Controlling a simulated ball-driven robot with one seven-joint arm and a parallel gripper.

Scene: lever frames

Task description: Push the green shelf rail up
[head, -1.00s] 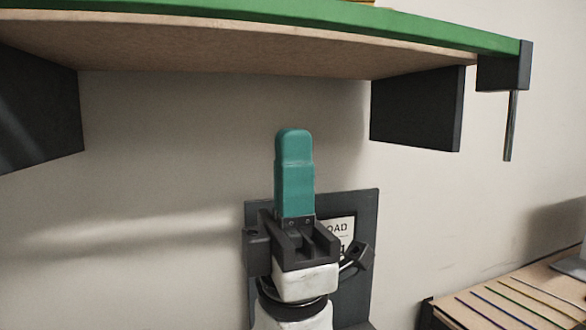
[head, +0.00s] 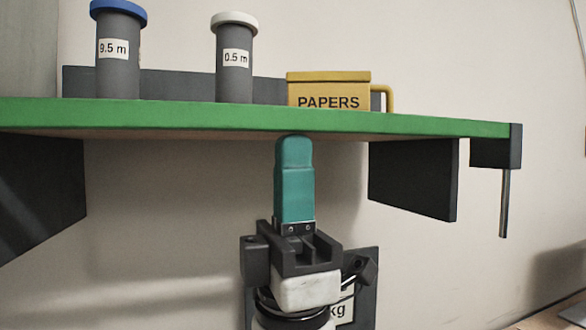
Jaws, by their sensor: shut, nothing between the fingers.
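The green shelf rail (head: 200,119) is the long green front edge of the shelf. It runs across the head view from the left edge to a dark end block at the right. My gripper (head: 294,147) points up with its teal fingers shut together and empty. Its rounded tip is just at the rail's lower edge, near the middle of the picture. I cannot tell whether the tip touches the rail or the shelf's underside.
On the shelf stand a blue-capped canister (head: 118,50), a white-capped canister (head: 234,60) and a yellow PAPERS box (head: 328,88). Dark brackets hang below at left (head: 40,185) and right (head: 413,178). A thin rod (head: 504,203) hangs from the end block. A placard sits behind my arm.

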